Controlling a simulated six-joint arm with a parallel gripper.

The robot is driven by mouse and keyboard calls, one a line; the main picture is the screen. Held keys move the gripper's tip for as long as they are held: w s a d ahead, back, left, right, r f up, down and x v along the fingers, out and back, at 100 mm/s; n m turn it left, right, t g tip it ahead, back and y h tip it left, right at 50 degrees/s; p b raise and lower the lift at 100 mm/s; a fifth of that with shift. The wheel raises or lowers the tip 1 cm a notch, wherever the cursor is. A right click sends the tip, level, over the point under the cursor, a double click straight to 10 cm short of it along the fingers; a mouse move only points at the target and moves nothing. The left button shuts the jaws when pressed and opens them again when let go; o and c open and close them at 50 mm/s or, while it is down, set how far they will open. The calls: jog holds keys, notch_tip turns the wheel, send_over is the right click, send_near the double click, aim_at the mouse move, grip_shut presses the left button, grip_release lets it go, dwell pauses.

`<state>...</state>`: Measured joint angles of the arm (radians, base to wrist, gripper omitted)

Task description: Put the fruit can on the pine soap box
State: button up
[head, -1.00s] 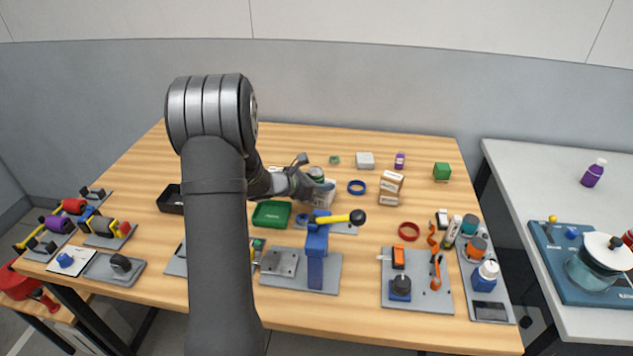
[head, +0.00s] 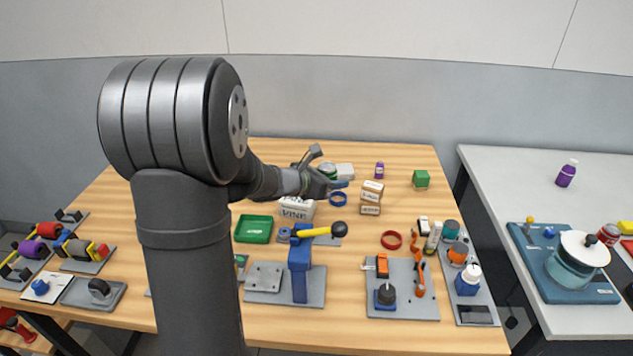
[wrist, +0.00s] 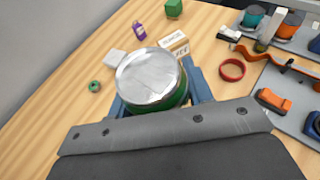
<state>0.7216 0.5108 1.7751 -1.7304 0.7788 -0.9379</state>
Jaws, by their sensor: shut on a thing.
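My gripper (head: 333,178) is shut on the fruit can (head: 327,169), a green can with a silver lid. In the wrist view the can (wrist: 150,78) stands between the blue jaws, its lid facing the camera. In the head view my gripper holds it up behind and to the right of a white box (head: 297,209), whose lettering appears to read PINE; I take this as the pine soap box. The can and the box look apart. The box is not clearly visible in the wrist view.
A white block (head: 345,171) lies behind the can. A yellow-handled blue fixture (head: 299,262) and green tray (head: 254,229) are in front.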

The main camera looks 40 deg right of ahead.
jog(key=shift+s+d+r, duration=0.2)
jog(key=shift+s+r, duration=0.05)
jog(key=shift+s, duration=0.1)
jog(key=shift+w+d+r, duration=0.15)
jog(key=shift+d, duration=0.15)
jog(key=shift+w+d, duration=0.7)
jog(key=shift+w, duration=0.15)
send_over(298, 204)
jog(key=w+d, duration=0.3)
jog(key=d, duration=0.1)
jog(key=f, duration=0.6)
jog(key=shift+s+a+f, duration=0.15)
jog(key=shift+s+f, duration=0.1)
jog(key=shift+f, duration=2.15)
jog(key=o, duration=1.2)
jog(key=shift+f, duration=0.15)
